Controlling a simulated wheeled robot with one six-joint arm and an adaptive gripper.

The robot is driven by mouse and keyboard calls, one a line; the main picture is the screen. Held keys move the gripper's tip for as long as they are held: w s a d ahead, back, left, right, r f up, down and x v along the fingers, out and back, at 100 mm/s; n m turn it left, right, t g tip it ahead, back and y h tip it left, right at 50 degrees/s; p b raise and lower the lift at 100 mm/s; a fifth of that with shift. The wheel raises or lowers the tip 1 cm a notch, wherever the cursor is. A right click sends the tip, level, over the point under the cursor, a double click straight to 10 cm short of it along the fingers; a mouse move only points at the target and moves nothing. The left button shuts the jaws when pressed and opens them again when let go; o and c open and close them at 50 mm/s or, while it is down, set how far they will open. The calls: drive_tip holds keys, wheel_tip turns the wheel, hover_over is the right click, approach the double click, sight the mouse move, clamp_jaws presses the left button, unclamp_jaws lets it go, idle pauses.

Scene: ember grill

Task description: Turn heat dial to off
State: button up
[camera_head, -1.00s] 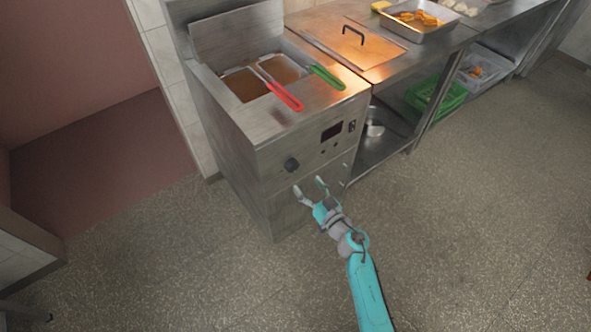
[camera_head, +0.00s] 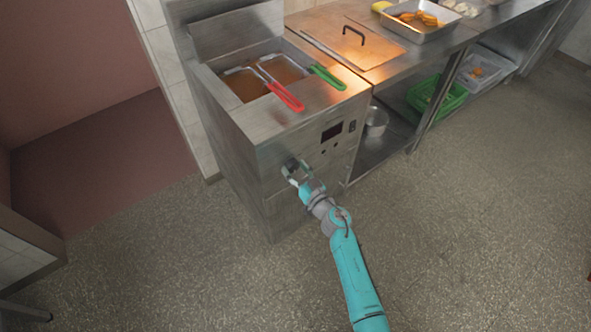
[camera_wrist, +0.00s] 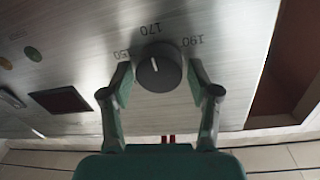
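The heat dial (camera_wrist: 158,67) is a round black knob on the fryer's brushed steel front panel (camera_wrist: 80,45). In the wrist view it sits between my fingers, with the marks 150, 170 and 190 around it. A short white line shows on its face; I cannot tell which number it points to. My gripper (camera_wrist: 160,72) is open around the dial, one finger on each side, with a narrow gap showing on both sides. In the head view my gripper (camera_head: 291,169) is at the front panel and covers most of the dial.
The fryer holds two baskets, one with a red handle (camera_head: 287,97) and one with a green handle (camera_head: 328,77). A dark display (camera_head: 331,131) sits right of the dial. A steel counter (camera_head: 395,75) adjoins on the right. The floor in front is clear.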

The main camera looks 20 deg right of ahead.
drive_tip(key=c, duration=0.6)
drive_tip(key=shift+c, duration=0.2)
